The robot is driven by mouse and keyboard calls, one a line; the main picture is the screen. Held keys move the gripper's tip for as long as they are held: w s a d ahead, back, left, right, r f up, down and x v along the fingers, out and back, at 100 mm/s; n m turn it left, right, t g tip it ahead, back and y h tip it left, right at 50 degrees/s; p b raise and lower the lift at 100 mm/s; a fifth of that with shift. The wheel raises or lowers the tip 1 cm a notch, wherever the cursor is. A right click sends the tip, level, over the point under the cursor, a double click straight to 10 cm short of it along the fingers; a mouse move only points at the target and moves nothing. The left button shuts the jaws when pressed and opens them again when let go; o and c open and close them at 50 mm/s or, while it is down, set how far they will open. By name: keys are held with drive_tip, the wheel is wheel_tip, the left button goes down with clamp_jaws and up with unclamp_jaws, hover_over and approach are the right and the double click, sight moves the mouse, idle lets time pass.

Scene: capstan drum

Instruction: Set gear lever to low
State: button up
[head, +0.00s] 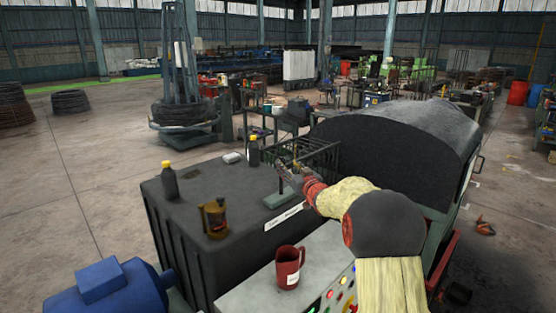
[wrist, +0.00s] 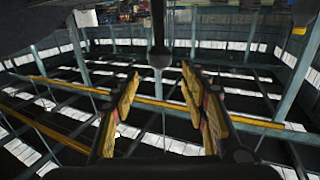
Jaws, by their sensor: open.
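My gripper (head: 288,172) reaches over the dark gearbox housing from the right in the head view. In the wrist view its two yellow-padded fingers (wrist: 160,80) are open. A dark rod with a round knob (wrist: 159,57), which looks like the gear lever, shows between and just beyond the fingertips there. Clear space shows on both sides of the knob, and nothing is gripped. In the head view the lever is hard to make out near my gripper. A white label plate (head: 284,217) lies on the housing's front edge; its lettering is too small to read surely. A greenish base plate (head: 281,197) sits behind it.
A red mug (head: 288,268) stands on the control panel (head: 250,296). A rack frame (head: 312,155) and large dark drum cover (head: 400,140) are close to my gripper.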

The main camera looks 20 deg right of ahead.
sight(283, 161)
drive_tip(key=shift+w+d+f+p, duration=0.1)
drive_tip(key=shift+w+p, duration=0.05)
drive_tip(key=shift+w, duration=1.8)
drive_tip(key=shift+w+d+f+p, duration=0.1)
drive_tip(key=shift+w+p, duration=0.05)
drive_tip(key=shift+w, duration=1.8)
drive_tip(key=shift+c, duration=1)
clamp_jaws()
